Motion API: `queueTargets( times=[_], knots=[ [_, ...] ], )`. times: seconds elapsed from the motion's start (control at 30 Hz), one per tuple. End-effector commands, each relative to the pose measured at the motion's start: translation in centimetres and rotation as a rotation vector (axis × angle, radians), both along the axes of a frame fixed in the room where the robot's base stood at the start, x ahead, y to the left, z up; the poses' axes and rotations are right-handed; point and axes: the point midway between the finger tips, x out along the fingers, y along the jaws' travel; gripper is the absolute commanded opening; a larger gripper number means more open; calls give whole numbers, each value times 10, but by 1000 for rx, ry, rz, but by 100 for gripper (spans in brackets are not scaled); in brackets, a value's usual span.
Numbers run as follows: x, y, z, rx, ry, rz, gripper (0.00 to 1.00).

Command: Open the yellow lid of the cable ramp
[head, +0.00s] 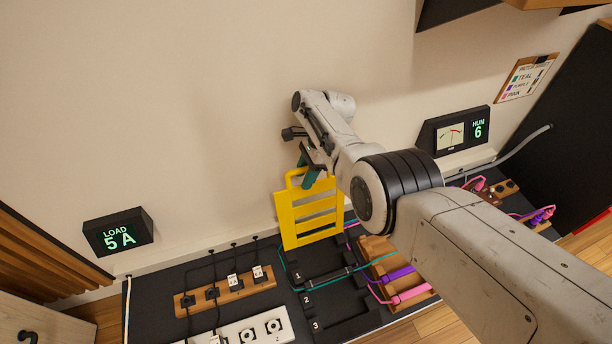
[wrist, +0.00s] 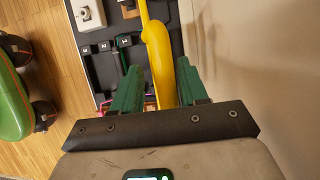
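The yellow lid (head: 311,216), a slatted panel with a loop handle on top, stands raised and close to upright at the back of the cable ramp (head: 338,303). The ramp's black channels, marked 1, 2 and 3, are uncovered in front of it. My gripper (head: 308,178) is at the lid's top, by the handle. In the wrist view its green fingers (wrist: 157,92) are apart, with the yellow handle (wrist: 161,58) between them in the picture. A narrow gap shows beside the left finger; contact at the right finger is unclear. My arm hides part of the lid's right side.
Teal, purple and pink cables run right of the channels over a wooden block (head: 377,248). A wooden socket strip (head: 226,292) and white socket strip (head: 250,330) lie to the left. The wall is close behind the lid. A green rounded object (wrist: 14,95) stands on the floor.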

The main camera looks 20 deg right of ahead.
Motion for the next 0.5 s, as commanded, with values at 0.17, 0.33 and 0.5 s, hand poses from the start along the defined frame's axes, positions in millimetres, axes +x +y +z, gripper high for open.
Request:
queueTargets(
  times=[0.17, 0.33, 0.5],
  knots=[
    [-2, 0, -2, 0, 7, 0, 44],
    [-2, -3, 6, 0, 7, -1, 44],
    [1, -13, 33, 0, 6, -2, 44]
  ],
)
